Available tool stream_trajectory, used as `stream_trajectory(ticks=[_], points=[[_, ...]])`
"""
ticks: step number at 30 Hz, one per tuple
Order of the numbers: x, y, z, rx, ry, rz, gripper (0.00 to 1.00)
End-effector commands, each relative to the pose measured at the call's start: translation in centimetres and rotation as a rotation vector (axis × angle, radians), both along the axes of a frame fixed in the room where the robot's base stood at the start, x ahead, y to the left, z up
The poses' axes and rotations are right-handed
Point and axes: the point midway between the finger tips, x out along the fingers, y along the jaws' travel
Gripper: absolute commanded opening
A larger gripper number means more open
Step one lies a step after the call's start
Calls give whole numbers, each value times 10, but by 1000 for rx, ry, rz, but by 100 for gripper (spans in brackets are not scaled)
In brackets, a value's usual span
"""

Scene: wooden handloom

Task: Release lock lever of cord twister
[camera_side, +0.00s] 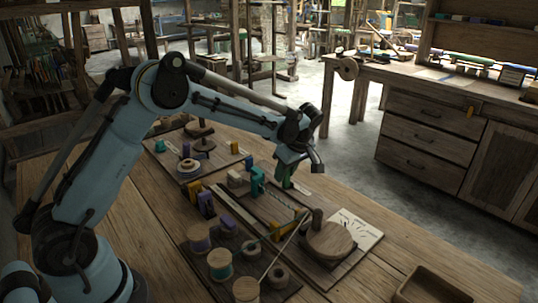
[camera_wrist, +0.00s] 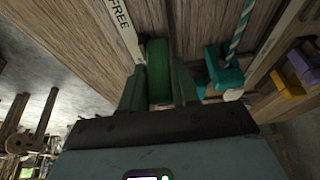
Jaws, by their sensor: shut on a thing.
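My gripper (camera_side: 290,172) is over the cord twister's wooden board at the middle of the table. In the wrist view its two fingers (camera_wrist: 158,88) are shut on the green lock lever (camera_wrist: 158,58), one on each side. The lever's lower part is hidden. A pale strip marked FREE (camera_wrist: 117,24) lies beside the lever. A teal cord holder (camera_wrist: 224,74) stands to the right of the lever in the wrist view, with a white and teal twisted cord (camera_wrist: 241,28) at it. In the side view the cord (camera_side: 283,205) runs towards the round wooden crank disc (camera_side: 329,240).
Several thread spools (camera_side: 220,264) stand left of the twister in the side view. Purple and yellow blocks (camera_wrist: 288,83) sit near the cord in the wrist view. A wooden tray (camera_side: 435,289) lies at the lower right. The table between tray and twister is clear.

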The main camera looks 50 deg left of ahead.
Motion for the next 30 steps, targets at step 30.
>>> stream_trajectory(ticks=[30], points=[[0, -24, -3, 489, 1, 1, 0]])
